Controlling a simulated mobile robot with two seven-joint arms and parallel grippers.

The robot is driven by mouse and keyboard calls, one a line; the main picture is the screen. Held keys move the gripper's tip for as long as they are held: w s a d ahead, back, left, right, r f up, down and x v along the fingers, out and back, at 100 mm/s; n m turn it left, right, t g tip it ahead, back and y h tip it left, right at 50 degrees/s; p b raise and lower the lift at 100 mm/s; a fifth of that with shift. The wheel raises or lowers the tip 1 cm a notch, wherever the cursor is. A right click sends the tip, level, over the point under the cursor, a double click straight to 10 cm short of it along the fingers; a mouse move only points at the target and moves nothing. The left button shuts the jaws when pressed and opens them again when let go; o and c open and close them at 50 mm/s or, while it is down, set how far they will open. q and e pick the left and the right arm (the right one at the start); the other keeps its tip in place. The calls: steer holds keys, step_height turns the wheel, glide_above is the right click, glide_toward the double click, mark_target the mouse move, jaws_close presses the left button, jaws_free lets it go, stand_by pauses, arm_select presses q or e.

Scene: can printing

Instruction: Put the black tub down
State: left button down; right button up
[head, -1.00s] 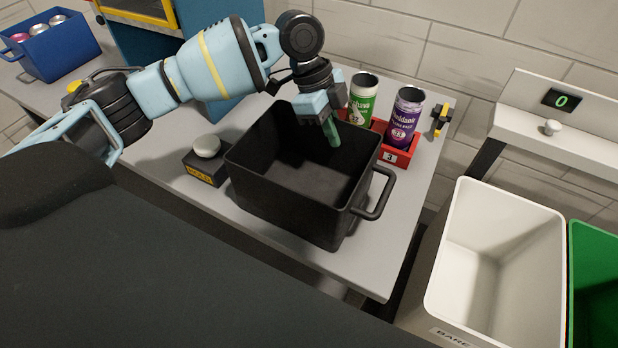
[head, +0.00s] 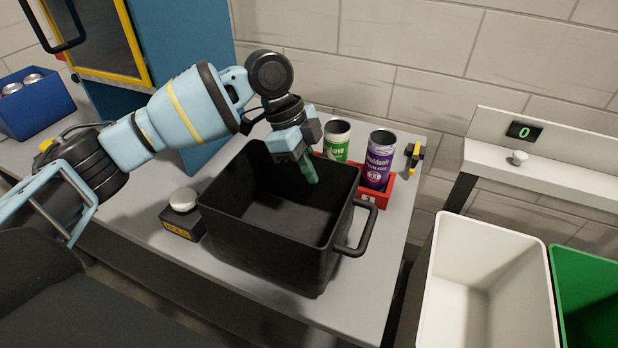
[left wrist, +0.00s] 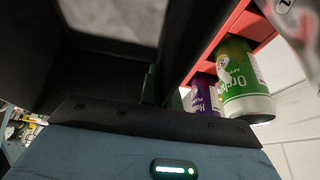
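The black tub (head: 265,245) is a deep open box, upright and empty, at the grey table (head: 345,305). Its right handle (head: 365,230) sticks out freely. I cannot tell whether its base touches the tabletop. My left gripper (head: 308,170) points down at the tub's far wall and looks shut on it; one green finger shows inside the tub and the other is hidden. In the left wrist view, the dark tub wall (left wrist: 185,45) runs close beside a narrow finger. My right gripper is not in view.
A red rack (head: 388,192) with a green-white can (head: 336,142) and a purple can (head: 379,160) stands close behind the tub. A button box (head: 180,225) is at its left. White (head: 485,300) and green (head: 590,300) bins stand right, a blue crate (head: 38,112) far left.

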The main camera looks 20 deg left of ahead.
arm_select(q)
steer(key=s+d+r, duration=0.2)
steer(key=s, duration=1.4)
steer(key=shift+d+r+p, duration=0.15)
steer(key=shift+p, duration=0.3)
steer(key=shift+w, duration=0.15)
